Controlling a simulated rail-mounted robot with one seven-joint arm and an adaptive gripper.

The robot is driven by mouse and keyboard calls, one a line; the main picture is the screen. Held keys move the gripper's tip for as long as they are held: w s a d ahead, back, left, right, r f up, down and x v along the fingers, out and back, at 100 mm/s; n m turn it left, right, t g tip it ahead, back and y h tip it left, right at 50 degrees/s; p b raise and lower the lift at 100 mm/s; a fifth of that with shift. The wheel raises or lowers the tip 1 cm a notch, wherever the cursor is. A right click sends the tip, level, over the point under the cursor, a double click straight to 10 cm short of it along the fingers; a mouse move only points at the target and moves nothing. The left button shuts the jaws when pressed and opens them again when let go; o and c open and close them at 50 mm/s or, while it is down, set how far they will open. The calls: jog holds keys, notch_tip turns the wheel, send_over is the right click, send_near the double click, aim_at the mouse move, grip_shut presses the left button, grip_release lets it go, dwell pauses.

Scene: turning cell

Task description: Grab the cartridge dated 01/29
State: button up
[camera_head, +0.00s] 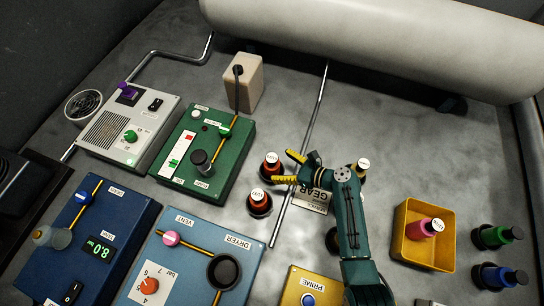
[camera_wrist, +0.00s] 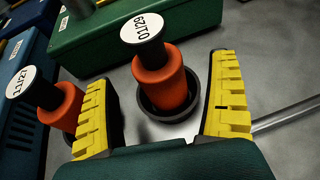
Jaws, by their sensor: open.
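In the wrist view the cartridge shows between the two yellow fingers (camera_wrist: 165,95), slightly ahead, with no clear contact. A similar orange cartridge labelled 11/27 (camera_wrist: 62,108) stands close by, outside the left finger; it also shows in the head view (camera_head: 259,203).
A green control box (camera_head: 207,150) stands behind the cartridges. A metal rod (camera_head: 305,130) runs near my gripper. A yellow tray (camera_head: 408,238) holds a pink-red cartridge (camera_head: 420,229). Green (camera_head: 492,236) and blue (camera_head: 495,276) cartridges stand far right. Blue boxes fill the lower left.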

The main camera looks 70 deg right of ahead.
aim_at(265, 162)
jog(key=shift+x, duration=1.1)
jog(key=b+x, duration=0.1)
jog(key=x, duration=0.1)
jog(key=b+x, duration=0.1)
jog(key=x, duration=0.2)
jog(key=shift+a+f, duration=0.2)
jog(key=shift+f, duration=0.1)
jog(key=shift+s, duration=0.1)
jog(key=shift+c, duration=0.5)
jog(key=c, duration=1.4)
grip_shut()
jog(key=shift+r, duration=0.1)
